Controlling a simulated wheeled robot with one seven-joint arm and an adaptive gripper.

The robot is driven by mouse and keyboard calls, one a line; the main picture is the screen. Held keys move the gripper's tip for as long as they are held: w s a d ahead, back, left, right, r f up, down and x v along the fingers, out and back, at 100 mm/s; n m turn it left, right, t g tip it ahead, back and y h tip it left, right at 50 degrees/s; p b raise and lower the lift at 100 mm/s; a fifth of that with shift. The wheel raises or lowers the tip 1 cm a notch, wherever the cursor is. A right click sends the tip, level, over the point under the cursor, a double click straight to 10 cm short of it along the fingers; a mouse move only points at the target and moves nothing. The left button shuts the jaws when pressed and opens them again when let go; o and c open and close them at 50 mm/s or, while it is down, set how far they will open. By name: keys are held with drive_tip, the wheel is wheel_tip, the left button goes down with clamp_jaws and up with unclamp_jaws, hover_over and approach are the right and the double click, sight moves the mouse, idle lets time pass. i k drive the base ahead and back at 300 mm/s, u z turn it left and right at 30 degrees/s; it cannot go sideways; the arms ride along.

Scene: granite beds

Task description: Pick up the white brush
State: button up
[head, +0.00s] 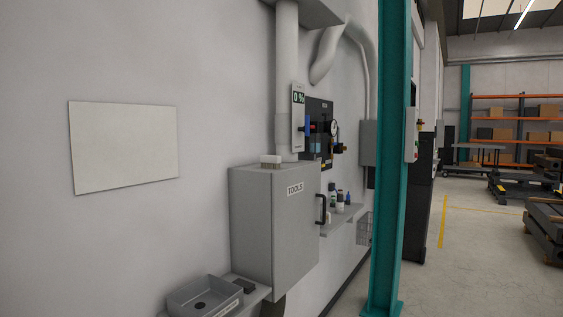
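A small white brush (271,159) with tan bristles lies on top of the grey wall cabinet (262,215) labelled "TOOLS". It sits near the back of the cabinet's top, close to the wall and in front of the vertical pipe. The cabinet door is shut, with a dark handle (321,210) on its right side. My gripper is not in the head view.
A grey tray (205,298) and a small dark block (244,286) rest on a shelf below the cabinet. A shelf with bottles (341,208) is beyond it. A teal column (388,150) stands to the right. Open floor (460,280) lies further right.

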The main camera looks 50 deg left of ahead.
sight(266, 161)
drive_tip(key=u, duration=0.6)
drive_tip(key=i, duration=0.9)
drive_tip(key=u, duration=0.9)
